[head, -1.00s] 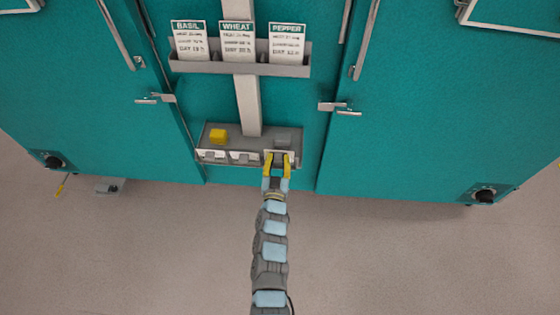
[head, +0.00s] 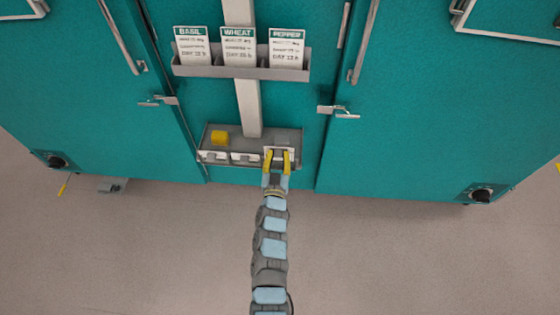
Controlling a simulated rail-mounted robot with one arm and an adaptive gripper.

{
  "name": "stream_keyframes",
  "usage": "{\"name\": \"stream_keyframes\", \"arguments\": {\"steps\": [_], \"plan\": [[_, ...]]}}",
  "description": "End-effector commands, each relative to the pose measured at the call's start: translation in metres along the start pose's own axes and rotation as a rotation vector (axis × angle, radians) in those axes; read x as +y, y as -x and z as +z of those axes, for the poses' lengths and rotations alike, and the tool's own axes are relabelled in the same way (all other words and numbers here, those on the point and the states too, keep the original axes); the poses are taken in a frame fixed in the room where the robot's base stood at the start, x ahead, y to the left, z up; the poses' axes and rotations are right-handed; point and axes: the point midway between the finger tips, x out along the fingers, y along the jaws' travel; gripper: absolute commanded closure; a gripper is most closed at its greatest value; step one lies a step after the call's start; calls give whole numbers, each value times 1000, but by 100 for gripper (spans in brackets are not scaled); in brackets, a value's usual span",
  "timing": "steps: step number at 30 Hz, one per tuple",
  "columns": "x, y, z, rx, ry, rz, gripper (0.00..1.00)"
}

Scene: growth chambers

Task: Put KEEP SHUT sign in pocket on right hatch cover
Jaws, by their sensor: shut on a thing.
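My gripper (head: 278,161) has yellow fingers and is at the right end of the low grey tray (head: 262,138). It is shut on a small white sign (head: 268,153) with a grey tab, at the tray's front. The fingers partly cover this sign and its lettering cannot be read, so I cannot tell whether it says KEEP SHUT. Two similar white pieces, one at the left (head: 212,156) and one in the middle (head: 244,158), sit along the tray's front. I cannot make out a hatch cover pocket for certain.
A yellow block (head: 220,137) sits in the tray. Above, a grey rack (head: 240,72) holds BASIL (head: 191,45), WHEAT (head: 238,46) and PEPPER (head: 287,48) cards. Teal chambers with handles and latches (head: 338,111) stand either side.

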Motion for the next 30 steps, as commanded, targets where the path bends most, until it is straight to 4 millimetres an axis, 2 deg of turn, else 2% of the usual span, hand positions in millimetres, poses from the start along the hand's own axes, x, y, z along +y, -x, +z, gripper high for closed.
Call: {"name": "stream_keyframes", "arguments": {"steps": [30], "plan": [[0,-1,-7,1,0,0,100]]}}
